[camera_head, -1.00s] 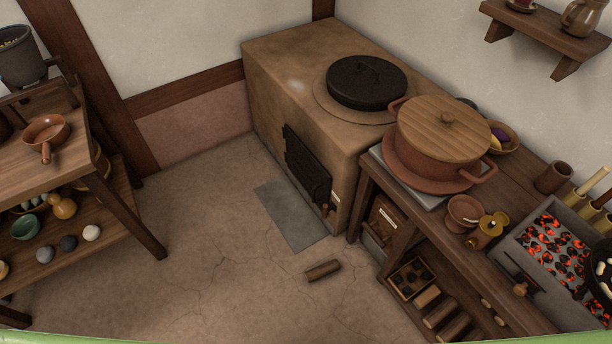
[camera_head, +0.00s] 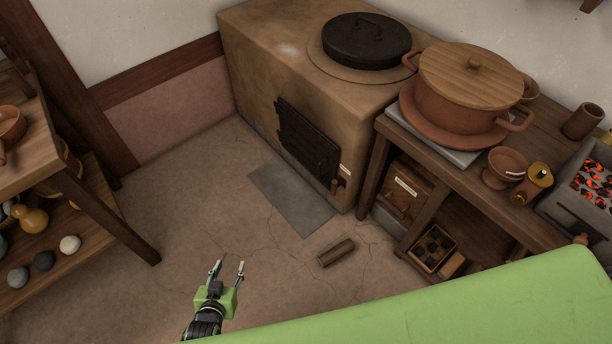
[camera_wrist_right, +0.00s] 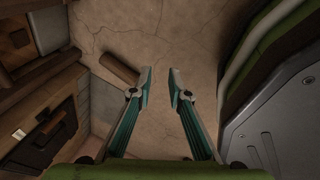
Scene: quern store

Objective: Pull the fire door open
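The fire door (camera_head: 308,140) is a black metal plate on the front of the tan clay stove (camera_head: 255,85). It looks shut. A small wooden handle (camera_head: 334,186) shows at its lower right corner. My left gripper (camera_head: 228,266) is open and empty, over the floor in front of the stove and well apart from the door. My right gripper (camera_wrist_right: 160,78) shows in the right wrist view, with its fingers apart and nothing between them. It is hidden in the head view.
A log (camera_head: 336,253) lies on the floor before the stove, near a grey slab (camera_head: 292,195). A wooden counter (camera_head: 550,155) with a lidded clay pot (camera_head: 455,105) stands right of the stove. A shelf table (camera_head: 40,165) stands at left. Floor between is mostly clear.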

